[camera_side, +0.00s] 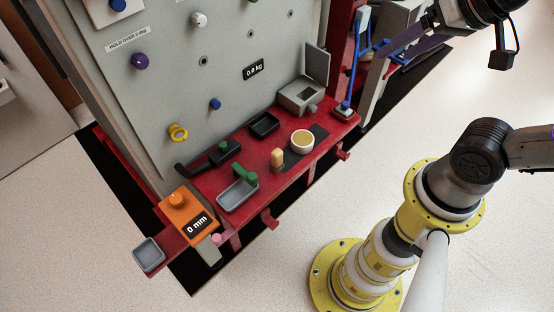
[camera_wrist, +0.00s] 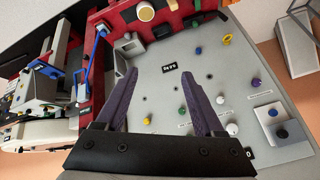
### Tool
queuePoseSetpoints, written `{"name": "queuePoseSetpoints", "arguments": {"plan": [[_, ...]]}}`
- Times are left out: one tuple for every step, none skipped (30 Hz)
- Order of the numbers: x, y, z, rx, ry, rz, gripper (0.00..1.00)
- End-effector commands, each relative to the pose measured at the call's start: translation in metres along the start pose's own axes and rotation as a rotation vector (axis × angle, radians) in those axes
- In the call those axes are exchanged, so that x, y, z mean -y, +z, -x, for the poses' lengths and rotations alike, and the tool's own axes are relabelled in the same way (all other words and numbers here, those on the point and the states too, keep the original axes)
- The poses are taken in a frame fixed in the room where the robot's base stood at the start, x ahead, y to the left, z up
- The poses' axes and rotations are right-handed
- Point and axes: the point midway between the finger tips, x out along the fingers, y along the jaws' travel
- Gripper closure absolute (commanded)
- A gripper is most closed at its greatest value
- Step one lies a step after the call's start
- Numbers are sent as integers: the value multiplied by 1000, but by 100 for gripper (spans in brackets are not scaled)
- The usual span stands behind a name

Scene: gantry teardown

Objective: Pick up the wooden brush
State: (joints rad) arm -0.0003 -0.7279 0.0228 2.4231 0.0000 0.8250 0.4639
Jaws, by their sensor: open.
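The wooden brush (camera_side: 277,158) seems to be the small tan block standing on the red shelf (camera_side: 205,184), beside a cream bowl (camera_side: 302,141). In the wrist view a small tan piece at the top edge (camera_wrist: 173,4) looks like the same brush, cut off by the frame. My gripper (camera_side: 388,50) has purple fingers and is at the upper right of the side view, well away from the brush. In the wrist view my gripper (camera_wrist: 160,72) has its fingers wide apart with nothing between them.
Grey trays (camera_side: 237,195), a black tray (camera_side: 264,124) and a lidded grey box (camera_side: 300,96) share the shelf. An orange gauge (camera_side: 188,213) sits at its left end. A grey panel with knobs (camera_side: 225,75) rises behind. Open floor lies in front of the shelf.

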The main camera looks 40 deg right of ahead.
Motion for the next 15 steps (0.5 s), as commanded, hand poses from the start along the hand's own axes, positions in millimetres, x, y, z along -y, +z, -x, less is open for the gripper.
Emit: {"name": "queuePoseSetpoints", "arguments": {"plan": [[7, -13, -4, -1, -2, -90, 30], [12, -20, -8, 0, -4, -151, 30], [18, -31, -13, 3, -5, -233, 30], [24, -39, -19, 8, -5, -295, 30], [29, -48, -26, 14, -3, -357, 30], [37, -58, -37, 25, 2, -443, 30], [43, -66, -47, 35, 8, -506, 30], [49, -73, -57, 46, 16, -565, 30], [56, -80, -72, 60, 26, -640, 30], [61, -85, -84, 71, 37, -693, 30], [66, -89, -97, 82, 49, -743, 30], [72, -94, -115, 97, 66, -806, 30], [77, -96, -128, 108, 80, -848, 30], [81, -97, -142, 119, 95, -890, 30], [86, -98, -162, 133, 118, -941, 30]]}}
